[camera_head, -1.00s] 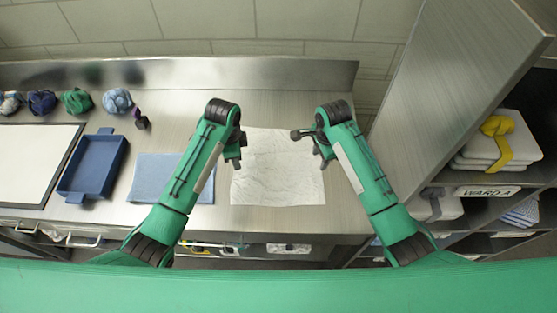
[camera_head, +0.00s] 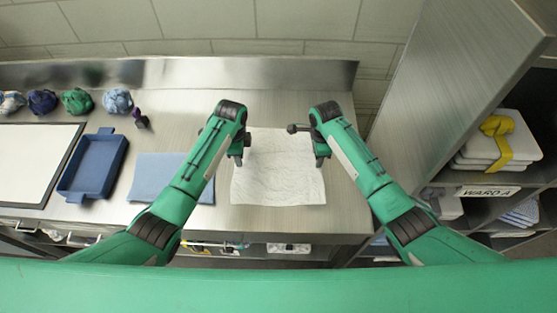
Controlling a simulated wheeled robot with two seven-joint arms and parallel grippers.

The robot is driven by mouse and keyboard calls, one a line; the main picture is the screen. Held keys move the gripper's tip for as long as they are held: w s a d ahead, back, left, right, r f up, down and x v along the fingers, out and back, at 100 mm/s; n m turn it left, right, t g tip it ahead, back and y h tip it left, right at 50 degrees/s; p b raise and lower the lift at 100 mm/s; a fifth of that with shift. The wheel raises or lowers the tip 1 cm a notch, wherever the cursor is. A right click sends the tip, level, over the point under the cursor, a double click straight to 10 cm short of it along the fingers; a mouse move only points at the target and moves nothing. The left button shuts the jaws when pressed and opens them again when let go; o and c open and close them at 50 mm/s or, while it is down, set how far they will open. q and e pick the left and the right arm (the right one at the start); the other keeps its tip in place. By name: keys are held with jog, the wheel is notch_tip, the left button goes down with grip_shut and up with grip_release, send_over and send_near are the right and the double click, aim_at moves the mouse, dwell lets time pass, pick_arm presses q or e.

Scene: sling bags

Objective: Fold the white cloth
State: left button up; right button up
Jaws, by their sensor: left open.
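The white cloth (camera_head: 277,172) lies spread flat and slightly wrinkled on the metal counter. My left gripper (camera_head: 238,158) is at the cloth's left edge, pointing down, open with nothing visible in it. My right gripper (camera_head: 320,161) is at the cloth's right edge, pointing down; its fingers are small and partly hidden by the arm, so I cannot tell whether they are apart. I cannot tell whether either gripper touches the cloth.
A folded blue cloth (camera_head: 160,178) lies left of the white cloth, partly behind my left arm. A blue tray (camera_head: 93,165) and a white board (camera_head: 35,160) are farther left. Several bunched cloths (camera_head: 77,101) line the back. A metal shelf unit (camera_head: 450,90) stands right.

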pick_arm(q)
jog(key=shift+f, duration=0.1)
pick_arm(e)
jog(key=shift+f, duration=0.1)
pick_arm(q)
jog(key=shift+f+b, duration=0.35)
jog(key=shift+b, duration=0.05)
pick_arm(e)
jog(key=shift+f, duration=0.35)
pick_arm(q)
jog(key=shift+f, duration=0.1)
pick_arm(e)
jog(key=shift+f, duration=0.1)
pick_arm(q)
jog(key=shift+f, duration=0.15)
jog(key=shift+f, duration=0.15)
jog(key=shift+c, duration=0.3)
pick_arm(e)
jog(key=shift+c, duration=0.3)
pick_arm(q)
jog(key=shift+s, duration=0.1)
grip_shut()
pick_arm(e)
jog(key=shift+s+f, duration=0.1)
jog(key=shift+s, duration=0.05)
grip_shut()
pick_arm(q)
jog(key=shift+r, duration=0.2)
pick_arm(e)
jog(key=shift+r, duration=0.2)
